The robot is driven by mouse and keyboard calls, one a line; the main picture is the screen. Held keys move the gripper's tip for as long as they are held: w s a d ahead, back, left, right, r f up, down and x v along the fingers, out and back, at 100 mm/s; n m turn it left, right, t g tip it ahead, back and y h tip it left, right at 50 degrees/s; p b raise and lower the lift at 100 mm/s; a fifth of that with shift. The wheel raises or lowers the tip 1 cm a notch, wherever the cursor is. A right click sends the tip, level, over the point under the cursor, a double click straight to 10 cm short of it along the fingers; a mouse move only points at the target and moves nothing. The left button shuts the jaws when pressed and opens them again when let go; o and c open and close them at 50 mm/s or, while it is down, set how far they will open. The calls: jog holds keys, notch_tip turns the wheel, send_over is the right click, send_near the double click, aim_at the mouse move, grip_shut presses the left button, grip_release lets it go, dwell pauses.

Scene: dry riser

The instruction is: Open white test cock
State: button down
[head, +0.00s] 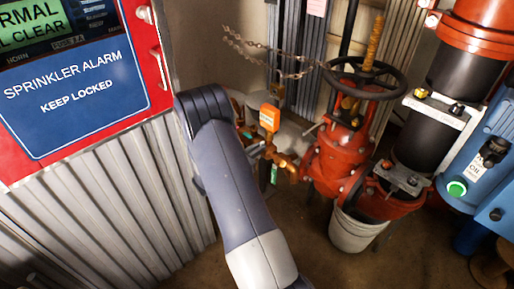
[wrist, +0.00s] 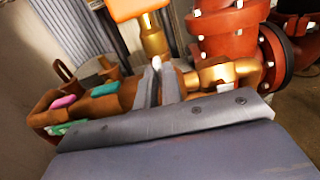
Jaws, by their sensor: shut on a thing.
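My gripper (wrist: 157,90) shows in the wrist view, its grey fingers closed together at the brass pipework (wrist: 215,78). A pale, narrow piece that looks like the white test cock's handle (wrist: 156,64) stands up between the fingertips, and the gripper is shut on it. The fingers and the grey gripper body hide its lower part and the valve beneath it. To the left on the same brass assembly are a pink handle (wrist: 63,101) and green handles (wrist: 104,89). In the head view my arm hides the gripper; the brass pipework (head: 285,160) shows just right of the arm.
An orange tag or box (head: 269,117) sits above the pipework. A red valve (head: 340,160) with a black handwheel (head: 365,77) and a chain (head: 268,58) stands to the right, above a white bucket (head: 355,230). The sprinkler alarm cabinet (head: 75,95) is close on the left.

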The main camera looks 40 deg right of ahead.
jog(key=shift+n, duration=0.3)
jog(key=c, duration=1.8)
grip_release()
jog(key=shift+c, duration=0.2)
jog(key=a, duration=1.1)
jog(key=shift+s, duration=0.45)
jog(key=shift+d, duration=0.15)
jog(key=d, duration=1)
jog(key=shift+w+d, duration=0.3)
jog(key=shift+w, duration=0.15)
